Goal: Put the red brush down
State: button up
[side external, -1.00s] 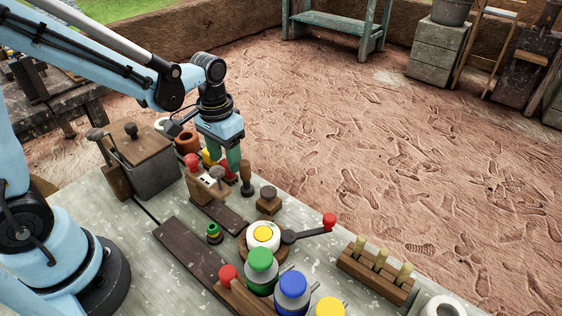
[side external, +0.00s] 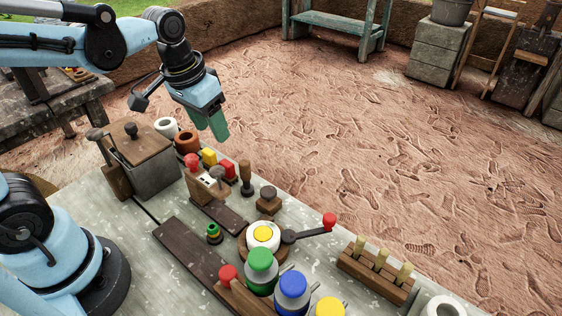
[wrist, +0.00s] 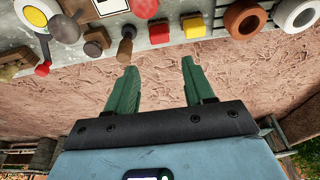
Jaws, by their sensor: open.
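The only red block-like item that could be the red brush (side external: 228,168) rests at the bench's far edge, beside a yellow block (side external: 209,157); its bristles cannot be made out. In the wrist view the red item (wrist: 159,32) lies between the yellow block (wrist: 194,27) and a brown wooden peg (wrist: 127,45). My gripper (side external: 211,124) is above and beyond that edge, tilted, clear of the red item. In the wrist view its green fingers (wrist: 158,66) are spread with nothing between them.
A terracotta ring (side external: 187,141) and white ring (side external: 165,125) stand left of the yellow block. A red-knobbed lever box (side external: 205,185) stands in front. Bottles, including a green-capped one (side external: 261,268), crowd the near bench. The air over the earth floor (side external: 400,140) is free.

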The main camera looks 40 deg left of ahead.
jog(key=shift+s+t, duration=0.8)
jog(key=shift+t, duration=0.35)
jog(key=shift+s+t, duration=0.8)
jog(key=shift+t, duration=0.35)
jog(key=shift+o, duration=0.2)
jog(key=g, duration=0.7)
send_near(226, 163)
jog(key=shift+w+f, duration=0.2)
jog(key=shift+f, duration=5.5)
jog(key=c, duration=1)
